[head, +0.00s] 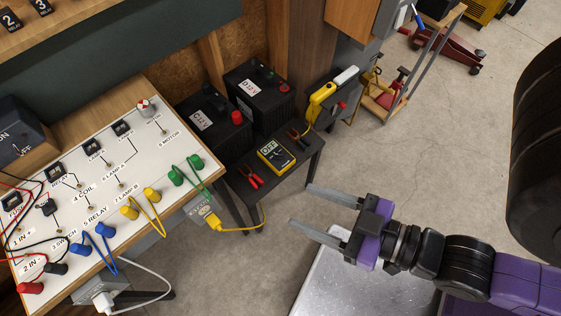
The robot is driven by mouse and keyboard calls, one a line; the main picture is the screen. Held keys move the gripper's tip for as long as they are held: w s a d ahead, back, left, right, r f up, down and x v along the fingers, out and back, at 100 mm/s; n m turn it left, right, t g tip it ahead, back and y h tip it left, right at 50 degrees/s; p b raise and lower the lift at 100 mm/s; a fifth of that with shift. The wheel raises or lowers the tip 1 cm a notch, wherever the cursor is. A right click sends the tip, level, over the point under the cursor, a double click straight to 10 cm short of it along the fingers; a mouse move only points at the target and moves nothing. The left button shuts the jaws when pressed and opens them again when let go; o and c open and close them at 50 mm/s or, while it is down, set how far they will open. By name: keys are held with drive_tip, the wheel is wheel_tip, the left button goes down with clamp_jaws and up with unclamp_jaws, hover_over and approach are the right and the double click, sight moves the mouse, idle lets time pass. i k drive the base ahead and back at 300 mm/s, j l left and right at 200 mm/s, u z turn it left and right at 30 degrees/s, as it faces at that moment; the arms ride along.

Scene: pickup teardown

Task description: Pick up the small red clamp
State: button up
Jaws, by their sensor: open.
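The small red clamp (250,179) lies on a small dark table (291,181), near its front left edge, left of a yellow multimeter (276,155). A second clamp, black (299,138), lies right of the multimeter. My gripper (302,209) is open and empty, its two grey fingers pointing left. In the picture it is to the right of and below the red clamp, in front of the table edge. It is apart from the clamp. Nothing hides the clamp.
Two black batteries (262,101) stand at the back of the small table. A white circuit board bench (88,245) with coloured plugs and wires is at the left.

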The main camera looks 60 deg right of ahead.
sight(251, 176)
drive_tip(key=k+l, duration=0.25)
drive_tip(key=k, duration=0.15)
drive_tip(key=k+l+z, duration=0.15)
drive_tip(key=k, duration=0.3)
drive_tip(key=i+l+z, duration=0.35)
drive_tip(key=z, duration=0.15)
